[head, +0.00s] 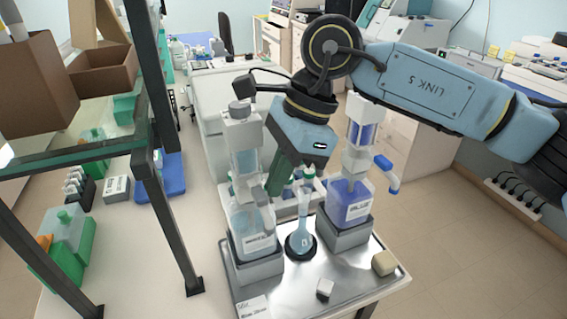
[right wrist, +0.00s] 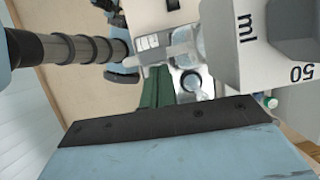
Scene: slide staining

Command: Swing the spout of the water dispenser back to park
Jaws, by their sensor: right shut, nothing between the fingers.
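Two bottle-top dispensers stand on a steel tray (head: 345,275). The left dispenser (head: 250,222) holds pale, nearly clear liquid; the right dispenser (head: 349,198) holds blue-violet liquid. I cannot read which label says water. The right one has a blue spout (head: 386,178) pointing out to the right. In the right wrist view the fingers (right wrist: 155,88) are close to a white nozzle-like part (right wrist: 150,55); contact is unclear. My left gripper is not in view.
A flask (head: 301,232) with blue liquid stands on a black ring between the dispensers. A dark-framed shelf (head: 165,140) stands at the left.

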